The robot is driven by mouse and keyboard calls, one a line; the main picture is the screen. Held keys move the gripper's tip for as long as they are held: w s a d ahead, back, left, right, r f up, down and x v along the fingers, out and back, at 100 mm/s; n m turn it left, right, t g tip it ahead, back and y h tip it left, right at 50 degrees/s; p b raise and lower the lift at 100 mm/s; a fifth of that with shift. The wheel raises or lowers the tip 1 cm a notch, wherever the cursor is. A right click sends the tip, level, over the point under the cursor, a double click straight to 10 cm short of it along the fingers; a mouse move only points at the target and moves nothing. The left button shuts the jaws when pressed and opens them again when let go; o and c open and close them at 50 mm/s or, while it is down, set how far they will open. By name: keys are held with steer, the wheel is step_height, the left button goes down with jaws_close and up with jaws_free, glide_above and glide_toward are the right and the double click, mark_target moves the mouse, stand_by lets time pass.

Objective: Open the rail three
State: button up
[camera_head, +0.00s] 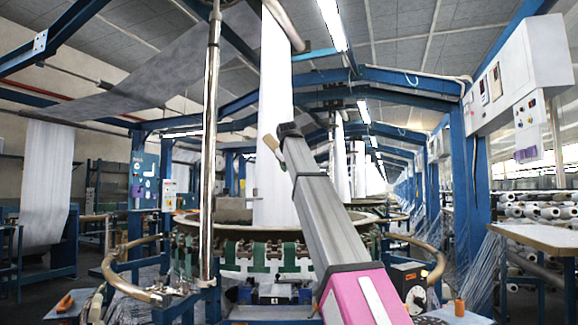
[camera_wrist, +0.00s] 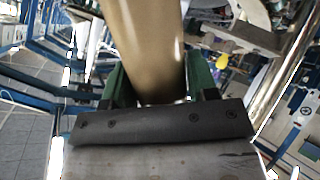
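The circular loom (camera_head: 290,240) stands ahead with tan curved rails around it. One rail (camera_head: 130,285) curves round the left side, another (camera_head: 425,245) the right. I cannot tell which is rail three. In the wrist view, a thick tan tube (camera_wrist: 147,45) runs up the picture right in front of my gripper (camera_wrist: 158,100), between green side pieces. I cannot tell whether the fingers touch it or are closed on it.
A shiny upright post (camera_head: 210,150) stands left of my arm. A black control box with a dial (camera_head: 410,285) sits low on the right. A table (camera_head: 545,238) stands at the far right. Blue frame posts (camera_head: 470,180) flank the loom. White fabric (camera_head: 272,120) hangs above it.

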steer(key=shift+o, duration=1.4)
steer(key=v, duration=1)
steer(key=shift+s+r, duration=0.25)
steer(key=shift+s, duration=0.05)
